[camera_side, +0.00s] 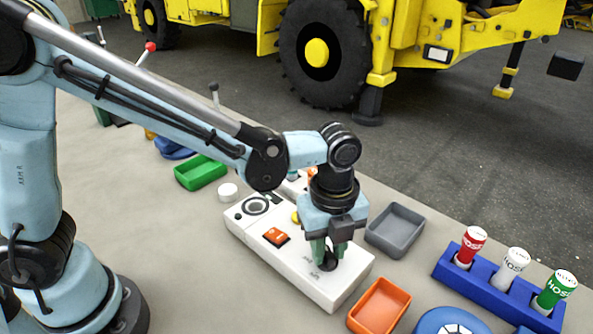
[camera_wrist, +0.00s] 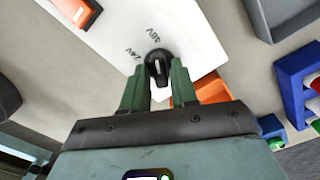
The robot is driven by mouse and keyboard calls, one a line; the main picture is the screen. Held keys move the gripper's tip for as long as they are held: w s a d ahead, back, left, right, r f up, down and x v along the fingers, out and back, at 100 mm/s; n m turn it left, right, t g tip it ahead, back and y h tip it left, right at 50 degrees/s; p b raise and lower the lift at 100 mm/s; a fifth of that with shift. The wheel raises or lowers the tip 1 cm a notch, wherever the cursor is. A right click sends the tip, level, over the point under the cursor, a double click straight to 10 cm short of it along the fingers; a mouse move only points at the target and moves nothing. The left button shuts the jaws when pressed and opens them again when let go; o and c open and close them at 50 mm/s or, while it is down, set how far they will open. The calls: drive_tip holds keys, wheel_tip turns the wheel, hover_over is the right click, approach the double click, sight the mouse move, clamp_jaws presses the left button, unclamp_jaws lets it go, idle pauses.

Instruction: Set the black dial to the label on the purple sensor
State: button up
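The black dial (camera_wrist: 158,67) sits on the end of a long white control box (camera_side: 345,283). In the wrist view its pale pointer line runs roughly up and down the picture. The printed labels 48V (camera_wrist: 153,34) and 24V (camera_wrist: 133,53) lie beside it. My gripper (camera_wrist: 159,72) is down at the box with its two green fingers on either side of the dial. Whether they touch or grip it cannot be told. In the side view my gripper (camera_side: 328,258) partly hides the dial. I cannot make out a purple sensor in either view.
The box also carries an orange rocker switch (camera_side: 276,236) and a round gauge (camera_side: 255,206). Near it are a grey tray (camera_side: 395,230), an orange tray (camera_side: 380,306) and a blue rack (camera_side: 490,285) with red, white and green cylinders. A green tray (camera_side: 201,172) lies behind.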

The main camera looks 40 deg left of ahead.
clamp_jaws()
drive_tip(key=shift+n, duration=0.3)
drive_tip(key=n, duration=1.1)
idle(0.5)
drive_tip(key=shift+o, duration=1.7)
unclamp_jaws()
drive_tip(key=shift+r, duration=0.1)
